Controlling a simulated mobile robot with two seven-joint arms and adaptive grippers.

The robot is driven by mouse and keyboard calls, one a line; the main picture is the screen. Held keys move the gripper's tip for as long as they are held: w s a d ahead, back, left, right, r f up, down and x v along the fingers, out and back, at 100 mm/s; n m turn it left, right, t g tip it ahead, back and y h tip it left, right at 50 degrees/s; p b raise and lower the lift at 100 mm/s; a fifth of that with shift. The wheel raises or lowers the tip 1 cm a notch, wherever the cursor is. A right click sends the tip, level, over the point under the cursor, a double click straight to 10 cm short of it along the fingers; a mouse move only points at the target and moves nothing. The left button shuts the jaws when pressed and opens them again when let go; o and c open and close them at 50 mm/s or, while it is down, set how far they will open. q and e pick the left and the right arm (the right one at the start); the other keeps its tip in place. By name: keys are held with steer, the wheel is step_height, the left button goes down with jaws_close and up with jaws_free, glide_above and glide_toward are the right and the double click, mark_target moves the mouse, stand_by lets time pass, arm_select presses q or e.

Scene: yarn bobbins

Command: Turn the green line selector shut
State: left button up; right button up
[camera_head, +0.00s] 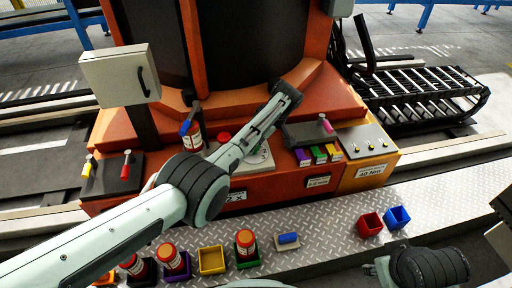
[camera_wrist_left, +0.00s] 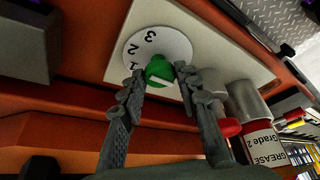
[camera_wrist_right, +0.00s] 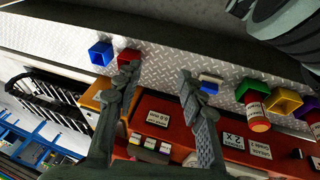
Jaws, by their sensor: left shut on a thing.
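The green line selector (camera_wrist_left: 159,71) is a green knob with a white mark on a round white dial (camera_wrist_left: 178,47) numbered 1, 2, 3. In the left wrist view my left gripper (camera_wrist_left: 159,76) has its two fingers on either side of the knob, shut on it. The white mark lies roughly crosswise between the fingers, not clearly facing a number. In the head view the dial's pale plate (camera_head: 262,163) shows on the machine front; my arm largely hides the knob. My right gripper (camera_wrist_right: 158,75) is open and empty over the front of the machine.
Red (camera_head: 370,224) and blue (camera_head: 397,217) bins stand right.

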arm_select(q)
steer(key=shift+n+b, duration=0.4)
arm_select(e)
steer(key=shift+w+a+r+n+t+y, duration=0.15)
steer(key=shift+w+a+r+t, duration=0.1)
steer(key=shift+w+a+t, duration=0.25)
steer(key=shift+w+a+r+n+t+y, duration=0.1)
steer(key=shift+w+a+r+t, duration=0.15)
steer(key=shift+w+a, duration=0.35)
steer(key=shift+w+a+r+n+t+y, duration=0.15)
steer(key=shift+w+a+r+t, duration=0.15)
steer(key=shift+w, duration=0.45)
arm_select(q)
steer(key=o, duration=1.1)
steer(key=shift+o, duration=0.2)
steer(key=shift+r, duration=0.1)
steer(key=v, duration=1.2)
steer(key=shift+w, duration=0.1)
arm_select(e)
steer(key=shift+f, duration=0.1)
